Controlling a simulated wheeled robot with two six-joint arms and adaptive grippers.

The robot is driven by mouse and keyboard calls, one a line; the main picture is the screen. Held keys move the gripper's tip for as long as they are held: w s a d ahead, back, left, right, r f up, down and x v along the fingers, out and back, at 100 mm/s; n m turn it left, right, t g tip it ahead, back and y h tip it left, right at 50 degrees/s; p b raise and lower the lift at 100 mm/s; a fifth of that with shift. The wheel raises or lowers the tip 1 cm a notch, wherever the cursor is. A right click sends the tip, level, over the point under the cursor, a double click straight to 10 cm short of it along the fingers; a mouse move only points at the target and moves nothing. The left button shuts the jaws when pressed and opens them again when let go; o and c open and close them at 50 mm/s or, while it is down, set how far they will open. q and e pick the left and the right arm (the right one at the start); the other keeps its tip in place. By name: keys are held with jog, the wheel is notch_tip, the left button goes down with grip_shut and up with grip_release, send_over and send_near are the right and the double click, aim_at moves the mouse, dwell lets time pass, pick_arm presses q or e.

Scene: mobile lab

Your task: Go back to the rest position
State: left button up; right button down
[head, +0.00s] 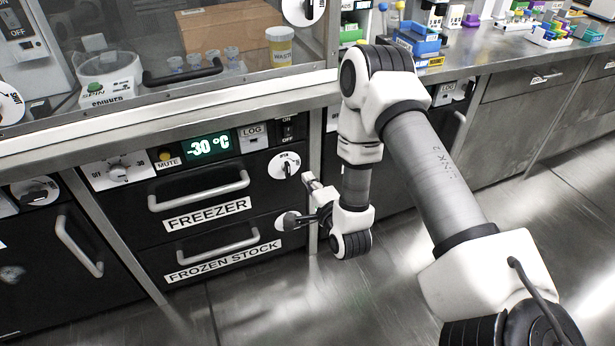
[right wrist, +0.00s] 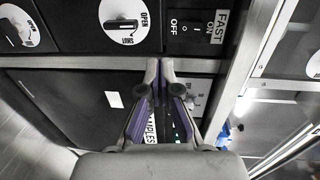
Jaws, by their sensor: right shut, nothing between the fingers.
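My right gripper (head: 309,180) is in front of the freezer front in the head view, at the right edge of the drawers. In the right wrist view its two fingers (right wrist: 160,66) meet at the tips, with nothing between them. My left gripper is in neither view. The freezer drawer (head: 207,208) and the frozen stock drawer (head: 222,263) below it look closed. Part of the lower drawer's dial (head: 288,221) shows close beside the gripper; I cannot tell whether they touch.
A green display (head: 209,145) reads -30 °C. The bench above holds a glass-fronted cabinet with a waste jar (head: 280,46) and a cardboard box (head: 230,28). Colored racks (head: 550,36) stand at the far right. The floor (head: 400,290) is clear. An open/shut dial (right wrist: 124,20) shows in the wrist view.

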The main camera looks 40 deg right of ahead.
jog(key=s+a+f+n+g+y, duration=0.2)
jog(key=s+a+f+n+g, duration=0.25)
jog(key=s+f, duration=0.3)
jog(key=s+a+f+n+g+y, duration=0.2)
jog(key=s+a+f+n+g, duration=0.2)
jog(key=s+a+f, duration=0.3)
jog(key=s+f+n+g, duration=0.2)
jog(key=s+n+g, duration=0.25)
jog(key=s, duration=0.25)
jog(key=s+f+n+g, duration=0.3)
jog(key=s+n, duration=0.3)
jog(key=s, duration=0.1)
notch_tip(320, 180, up, 20)
jog(key=n+p, duration=0.1)
jog(key=p, duration=1.9)
jog(key=shift+s+a+r, duration=0.2)
jog(key=shift+s+a, duration=0.05)
jog(key=shift+s, duration=0.05)
